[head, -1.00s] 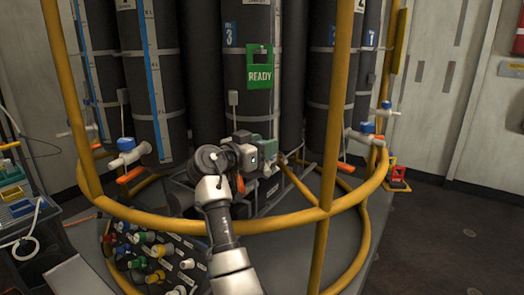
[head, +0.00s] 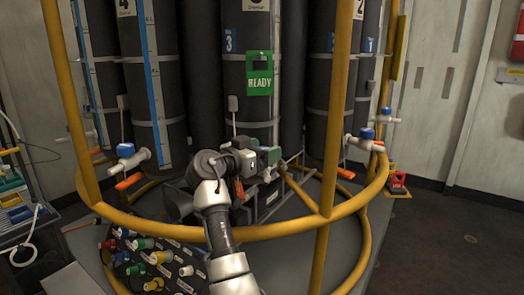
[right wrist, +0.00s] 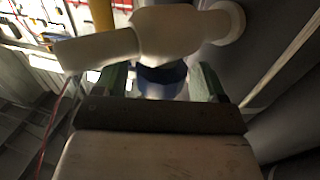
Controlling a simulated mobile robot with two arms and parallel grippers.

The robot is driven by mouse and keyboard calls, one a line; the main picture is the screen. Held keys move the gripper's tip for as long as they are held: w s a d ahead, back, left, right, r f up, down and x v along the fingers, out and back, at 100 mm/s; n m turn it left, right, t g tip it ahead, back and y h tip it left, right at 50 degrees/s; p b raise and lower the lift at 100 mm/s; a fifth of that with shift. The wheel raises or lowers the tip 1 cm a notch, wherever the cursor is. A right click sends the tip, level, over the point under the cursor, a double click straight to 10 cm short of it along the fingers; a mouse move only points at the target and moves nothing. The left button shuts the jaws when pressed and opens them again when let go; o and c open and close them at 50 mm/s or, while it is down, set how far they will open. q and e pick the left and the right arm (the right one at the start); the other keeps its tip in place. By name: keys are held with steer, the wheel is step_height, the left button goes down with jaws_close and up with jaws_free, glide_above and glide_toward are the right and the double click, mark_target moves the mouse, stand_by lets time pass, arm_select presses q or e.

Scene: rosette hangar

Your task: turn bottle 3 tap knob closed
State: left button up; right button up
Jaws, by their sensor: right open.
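In the right wrist view, the white tap body (right wrist: 168,32) crosses the top. Its blue knob (right wrist: 162,82) lies between the two green fingertips of my open right gripper (right wrist: 163,88). A small gap shows at the right finger; contact at the left finger is unclear. My left gripper is out of view.
A yellow rail (head: 270,230) and upright posts surround the bottles. Neighbouring taps with blue knobs stand at left (head: 125,150) and right (head: 367,134). A panel of coloured connectors (head: 150,265) is below left. Open floor lies at right.

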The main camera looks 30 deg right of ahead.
steer(key=shift+a, duration=0.1)
steer(key=shift+a, duration=0.3)
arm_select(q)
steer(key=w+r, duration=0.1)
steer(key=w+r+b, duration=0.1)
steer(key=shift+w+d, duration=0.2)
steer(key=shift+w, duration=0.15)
arm_select(e)
steer(key=s+a, duration=0.2)
steer(key=a, duration=0.8)
